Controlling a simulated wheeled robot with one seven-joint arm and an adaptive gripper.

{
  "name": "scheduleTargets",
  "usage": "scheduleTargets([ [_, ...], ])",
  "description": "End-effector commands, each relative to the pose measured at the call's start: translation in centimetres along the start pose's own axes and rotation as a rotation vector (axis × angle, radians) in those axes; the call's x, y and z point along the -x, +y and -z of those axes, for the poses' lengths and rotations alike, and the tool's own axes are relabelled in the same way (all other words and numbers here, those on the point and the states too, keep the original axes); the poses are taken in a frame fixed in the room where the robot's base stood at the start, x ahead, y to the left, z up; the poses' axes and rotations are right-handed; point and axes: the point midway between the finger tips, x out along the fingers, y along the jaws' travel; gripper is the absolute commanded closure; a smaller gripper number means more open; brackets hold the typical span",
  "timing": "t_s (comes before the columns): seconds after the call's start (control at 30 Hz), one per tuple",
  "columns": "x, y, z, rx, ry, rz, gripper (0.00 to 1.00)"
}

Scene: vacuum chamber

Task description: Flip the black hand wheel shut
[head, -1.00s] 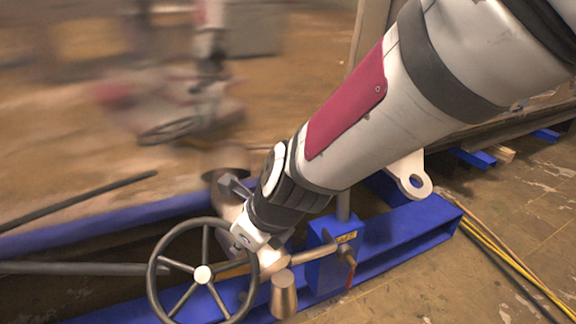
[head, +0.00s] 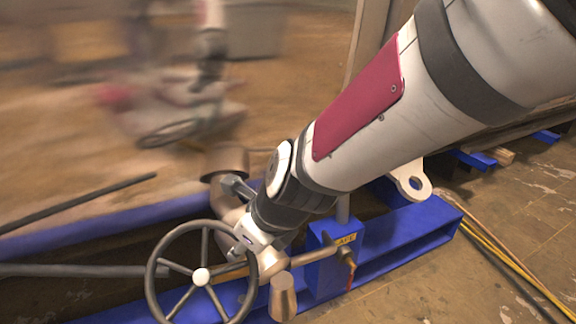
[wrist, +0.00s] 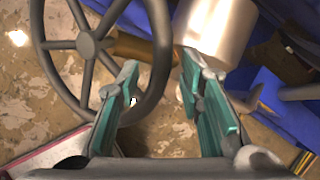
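The black hand wheel (head: 175,232) is a spoked ring with a pale hub, at the lower left in the head view. In the wrist view the wheel (wrist: 87,45) fills the upper left, and its right rim passes across the gap between my fingertips. My gripper (wrist: 160,68) is open, with teal pads on both fingers. The left finger overlaps the rim in the picture; I cannot tell whether it touches. In the head view my gripper (head: 246,240) is at the wheel's upper right rim, and its fingers are mostly hidden.
A metal cylinder (wrist: 217,30) stands close beyond my right finger. A blue frame (head: 405,225) with a blue box (head: 325,268) lies right of the wheel. A dark bar (head: 85,270) runs in from the left. Yellow cables (head: 500,258) lie on the open floor at right.

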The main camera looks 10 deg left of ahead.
Motion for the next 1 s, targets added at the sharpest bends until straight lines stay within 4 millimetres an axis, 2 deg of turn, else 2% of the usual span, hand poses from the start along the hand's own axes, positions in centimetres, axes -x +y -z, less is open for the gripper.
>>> scheduleTargets([
  [0.4,7.5,-0.3,0.0,-0.004,-0.004,0.007,0.66],
  [0.6,10.1,-0.3,0.1,-0.004,-0.001,0.005,0.66],
  [0.77,11.0,-0.2,0.2,-0.005,0.001,0.004,0.66],
  [1.0,11.1,-0.2,0.2,-0.004,0.002,0.003,0.66],
])
